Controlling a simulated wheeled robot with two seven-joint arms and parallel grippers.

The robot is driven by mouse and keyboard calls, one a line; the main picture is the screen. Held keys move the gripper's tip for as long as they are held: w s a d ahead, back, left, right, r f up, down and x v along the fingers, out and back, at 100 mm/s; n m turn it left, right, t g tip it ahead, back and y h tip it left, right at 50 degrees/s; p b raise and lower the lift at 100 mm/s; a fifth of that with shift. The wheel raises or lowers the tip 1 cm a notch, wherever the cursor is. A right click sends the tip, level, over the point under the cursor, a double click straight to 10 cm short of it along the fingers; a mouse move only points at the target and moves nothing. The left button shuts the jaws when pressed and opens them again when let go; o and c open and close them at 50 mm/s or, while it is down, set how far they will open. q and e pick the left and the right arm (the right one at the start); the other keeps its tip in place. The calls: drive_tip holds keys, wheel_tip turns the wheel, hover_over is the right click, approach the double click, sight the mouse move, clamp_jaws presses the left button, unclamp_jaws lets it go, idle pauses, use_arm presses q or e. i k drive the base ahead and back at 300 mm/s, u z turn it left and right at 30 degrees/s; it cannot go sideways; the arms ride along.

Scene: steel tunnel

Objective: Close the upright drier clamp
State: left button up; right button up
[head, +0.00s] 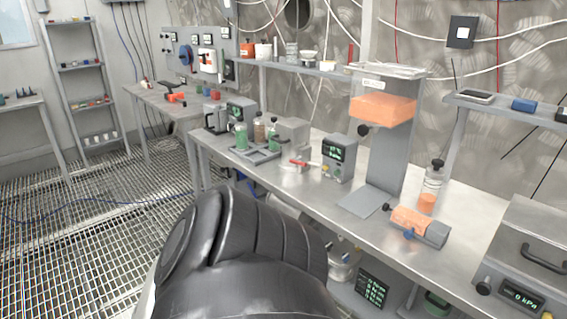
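I cannot tell for certain which thing is the upright drier. A clear upright bottle (432,184) with a black cap and orange filling stands at the right of the steel bench. An orange and grey cylinder (420,226) lies on its side in front of it, with dark and blue knobs. A tall grey stand (385,163) carries an orange block (382,108) with a black knob (363,130) low on its left. No clamp can be made out clearly. Neither of my grippers shows. A large black rounded part, apparently mine, fills the lower middle.
The steel bench (375,227) runs from centre to lower right. A meter box (338,158), a red-handled fitting (299,164) and a tray of jars (255,153) stand left of the stand. A grey lidded box (525,250) is at the right. Grating floor (80,220) lies open at left.

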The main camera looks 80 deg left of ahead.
sight(295, 161)
drive_tip(key=u, duration=2.5)
